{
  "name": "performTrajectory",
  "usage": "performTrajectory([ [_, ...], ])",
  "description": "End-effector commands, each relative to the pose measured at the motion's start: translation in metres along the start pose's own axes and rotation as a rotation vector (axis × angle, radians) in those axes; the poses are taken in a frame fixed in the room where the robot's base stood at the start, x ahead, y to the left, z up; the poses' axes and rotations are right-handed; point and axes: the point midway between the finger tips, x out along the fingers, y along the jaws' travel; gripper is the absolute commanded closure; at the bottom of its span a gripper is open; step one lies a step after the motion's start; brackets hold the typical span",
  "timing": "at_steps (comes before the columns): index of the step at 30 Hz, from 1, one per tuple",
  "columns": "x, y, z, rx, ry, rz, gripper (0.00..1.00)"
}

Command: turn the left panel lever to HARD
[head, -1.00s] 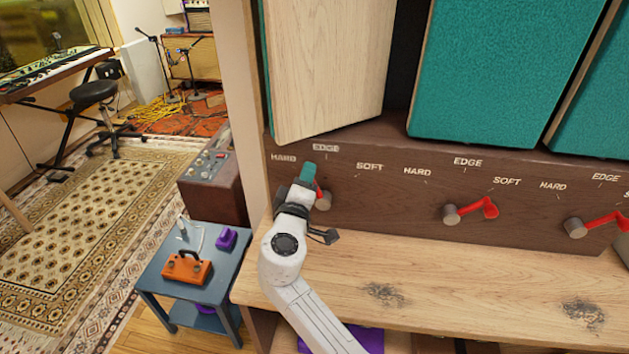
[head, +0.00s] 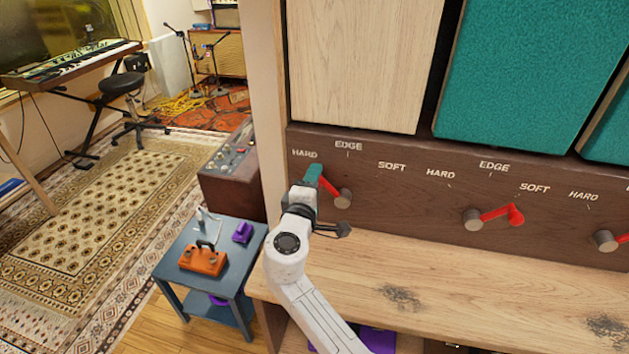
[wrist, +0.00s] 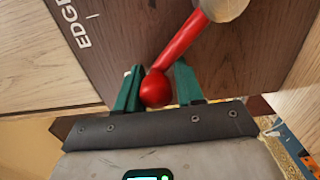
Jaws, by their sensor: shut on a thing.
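The left panel lever (head: 330,186) is a red arm on a round grey pivot, low on the dark wood panel (head: 400,205). Its arm slopes up and left from the pivot, towards the HARD label (head: 305,154). My gripper (head: 314,174) has green fingers and is shut on the lever's outer end, just below HARD. In the wrist view, the red ball end (wrist: 156,90) sits between the two green fingers. The EDGE (head: 348,146) and SOFT (head: 392,167) labels lie to the right of HARD.
Two more red levers, a middle one (head: 497,214) and a right one (head: 615,241), sit along the panel. A pale wood door (head: 362,65) hangs above the left lever. A wooden ledge (head: 450,270) runs below. A blue side table (head: 185,262) stands at left.

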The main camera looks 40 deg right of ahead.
Motion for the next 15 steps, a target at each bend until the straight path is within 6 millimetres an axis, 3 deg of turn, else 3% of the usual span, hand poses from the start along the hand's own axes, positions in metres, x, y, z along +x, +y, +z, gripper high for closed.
performTrajectory([
  [5,0.0028,0.0025,0.0041,0.000,-0.012,0.004,1.00],
  [6,0.0028,0.0025,0.0040,0.001,-0.011,0.004,0.59],
  [10,0.0021,0.0020,0.0029,0.002,-0.008,0.003,0.47],
  [15,0.0012,0.0011,0.0014,0.002,-0.003,0.001,0.46],
])
